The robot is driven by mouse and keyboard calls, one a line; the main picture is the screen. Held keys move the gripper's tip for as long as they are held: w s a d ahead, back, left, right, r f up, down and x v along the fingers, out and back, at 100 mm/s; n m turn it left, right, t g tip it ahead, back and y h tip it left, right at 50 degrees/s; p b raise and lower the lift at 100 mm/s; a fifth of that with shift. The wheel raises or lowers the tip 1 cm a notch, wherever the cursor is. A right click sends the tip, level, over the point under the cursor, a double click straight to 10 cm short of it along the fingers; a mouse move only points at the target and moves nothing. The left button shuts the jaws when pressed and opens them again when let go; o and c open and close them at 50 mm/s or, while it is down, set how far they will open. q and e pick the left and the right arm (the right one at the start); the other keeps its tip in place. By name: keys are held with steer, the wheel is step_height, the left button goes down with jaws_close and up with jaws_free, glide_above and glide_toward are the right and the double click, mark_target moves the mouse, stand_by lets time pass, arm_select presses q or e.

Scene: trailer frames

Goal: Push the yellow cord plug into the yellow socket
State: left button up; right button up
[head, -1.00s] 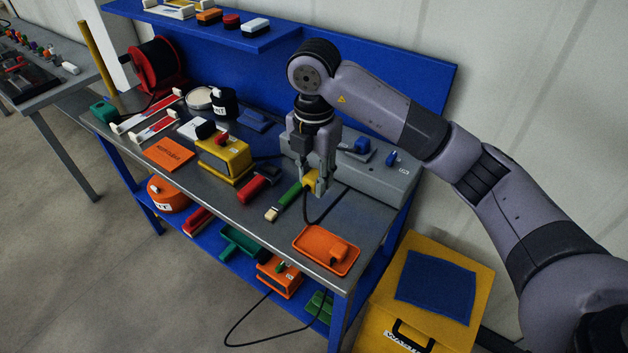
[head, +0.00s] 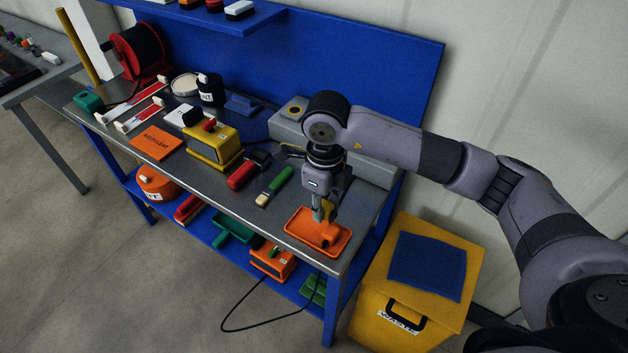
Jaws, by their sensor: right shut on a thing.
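My right gripper (head: 323,214) points down over the orange tray (head: 297,238) near the table's front right corner. It is shut on the yellow plug (head: 328,208), of which only a small part shows between and behind the fingers. I cannot tell whether the plug touches the tray or the orange piece in it. A round yellow socket (head: 295,110) with a dark centre is on top of the long grey box (head: 283,127) at the back of the table. My right forearm and wrist cover much of that box. My left gripper is not in view.
A green-handled brush (head: 275,186) and a red-and-black tool (head: 241,176) lie left of my gripper. A yellow device (head: 211,143) stands further left. A blue back panel (head: 360,80) rises behind the table. A yellow waste bin (head: 420,300) stands right of it.

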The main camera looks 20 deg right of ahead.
steer(key=s+f+n, duration=0.2)
steer(key=n, duration=0.2)
steer(key=s+d+f+n, duration=0.1)
steer(key=s+n, duration=0.1)
steer(key=n, duration=0.3)
steer(key=s+f+n, duration=0.2)
steer(key=n, duration=0.2)
steer(key=shift+d+f+n, duration=0.15)
steer(key=shift+f+n, duration=0.15)
steer(key=shift+n, duration=0.1)
steer(key=s+f+n, duration=0.4)
steer(key=s+n, duration=0.3)
steer(key=n, duration=0.7)
steer(key=shift+d, duration=0.2)
